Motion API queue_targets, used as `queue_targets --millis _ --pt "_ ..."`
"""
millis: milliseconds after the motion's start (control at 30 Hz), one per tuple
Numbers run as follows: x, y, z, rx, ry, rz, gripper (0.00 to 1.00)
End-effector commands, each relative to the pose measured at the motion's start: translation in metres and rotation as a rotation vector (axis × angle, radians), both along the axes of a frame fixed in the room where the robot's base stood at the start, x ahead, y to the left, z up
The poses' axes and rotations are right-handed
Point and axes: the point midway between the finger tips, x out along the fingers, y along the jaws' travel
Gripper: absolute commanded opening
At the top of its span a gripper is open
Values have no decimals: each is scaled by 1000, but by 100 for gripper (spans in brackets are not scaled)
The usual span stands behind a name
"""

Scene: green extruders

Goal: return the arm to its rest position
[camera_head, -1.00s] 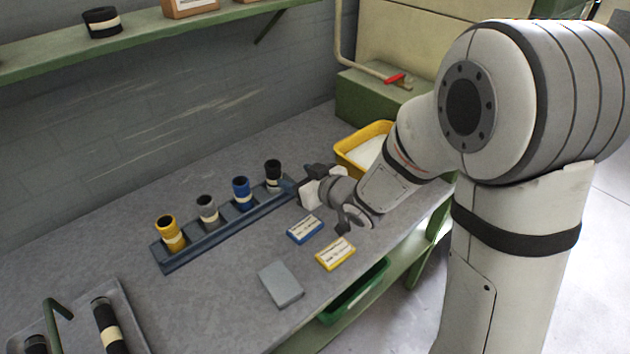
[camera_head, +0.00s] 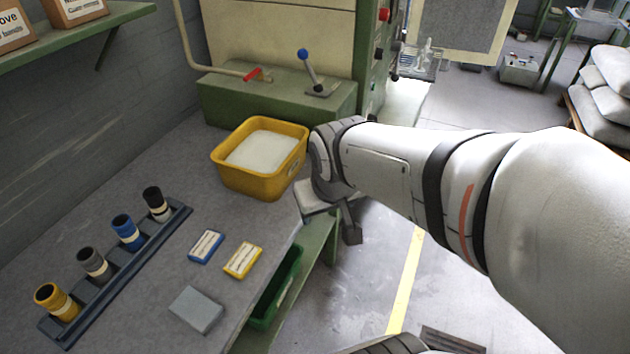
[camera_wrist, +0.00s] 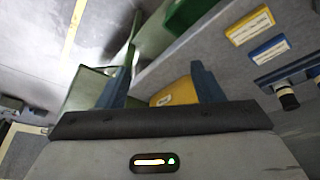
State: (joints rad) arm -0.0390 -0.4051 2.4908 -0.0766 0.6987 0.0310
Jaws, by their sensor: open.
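My arm reaches in from the right in the head view, bent at the wrist over the front edge of the workbench. My gripper (camera_wrist: 160,88) shows in the wrist view with its two dark fingers apart and nothing between them. Beyond the fingers are part of a yellow bin (camera_wrist: 176,93) and the bench. In the head view the gripper's fingers are mostly hidden behind the wrist. The yellow bin (camera_head: 223,178), holding white material, stands on the bench just left of my wrist.
A dark rack (camera_head: 88,310) holds several coloured cylinders. Blue (camera_head: 206,246) and yellow (camera_head: 242,260) labelled boxes and a grey block (camera_head: 196,310) lie nearby. A green bin (camera_head: 275,290) sits under the bench edge. A green machine base (camera_head: 270,105) stands behind. Open floor lies right.

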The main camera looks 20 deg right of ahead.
Motion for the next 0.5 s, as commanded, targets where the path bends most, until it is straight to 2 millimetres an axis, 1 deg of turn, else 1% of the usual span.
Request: queue_targets --millis 33,100,200,300,500 --pt "-16 -3 3 14 37 -21 60" --pt "-32 -3 5 32 83 -37 60" --pt "-45 -2 6 47 120 -48 60" --pt "-48 -2 6 50 131 -49 60" --pt "-48 -2 6 50 130 -49 60"
